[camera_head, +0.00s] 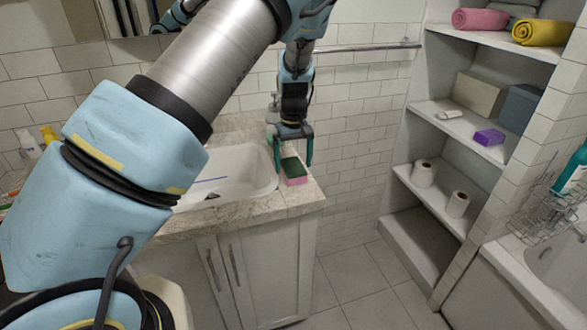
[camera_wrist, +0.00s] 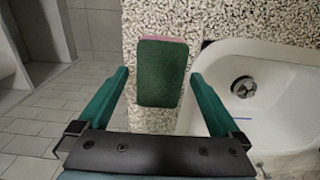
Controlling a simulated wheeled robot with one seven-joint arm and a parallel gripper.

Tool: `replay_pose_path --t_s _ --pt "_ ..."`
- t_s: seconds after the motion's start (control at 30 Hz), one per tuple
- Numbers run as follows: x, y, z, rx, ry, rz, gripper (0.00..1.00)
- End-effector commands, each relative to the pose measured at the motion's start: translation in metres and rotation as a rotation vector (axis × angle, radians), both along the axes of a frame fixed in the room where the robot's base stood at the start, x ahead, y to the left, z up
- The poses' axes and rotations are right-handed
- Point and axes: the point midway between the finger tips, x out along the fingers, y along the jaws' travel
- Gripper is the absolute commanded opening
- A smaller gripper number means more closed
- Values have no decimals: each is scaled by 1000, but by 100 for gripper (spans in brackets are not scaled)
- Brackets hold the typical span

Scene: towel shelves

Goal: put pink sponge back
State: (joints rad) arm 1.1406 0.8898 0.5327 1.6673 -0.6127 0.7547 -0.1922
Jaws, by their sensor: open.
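The pink sponge (camera_head: 295,180) has a dark green top and lies on the right part of the stone counter, beside the sink. In the wrist view the sponge (camera_wrist: 161,72) shows its green face, with a thin pink strip along its far edge. My gripper (camera_head: 291,160) is over the sponge, pointing down. In the wrist view its two green fingers (camera_wrist: 160,88) are spread to the left and right of the sponge with gaps on both sides. It is open and holds nothing. I cannot tell the exact height of the fingertips over the counter.
The white sink (camera_head: 225,178) is left of the sponge; a blue strip lies in it. The counter edge (camera_head: 312,198) drops to the floor close by. Shelves (camera_head: 472,130) at right hold towels, boxes, a purple pack (camera_head: 489,137) and toilet rolls. A rail (camera_head: 365,47) runs along the wall.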

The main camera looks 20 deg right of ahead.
Motion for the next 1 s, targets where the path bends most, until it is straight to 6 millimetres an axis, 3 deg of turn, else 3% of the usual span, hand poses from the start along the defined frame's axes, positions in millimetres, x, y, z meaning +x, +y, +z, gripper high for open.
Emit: replay_pose_path --t_s 0.4,0.57,0.77,0.87,0.97,1.0 --pt "0 -1 81 -3 -2 0 100" --pt "0 0 96 -1 -1 0 100" --pt "0 1 99 1 1 1 100" --pt "4 13 100 -2 2 13 100" --pt "13 51 102 -12 10 44 100" --pt "16 72 103 -17 13 56 100"
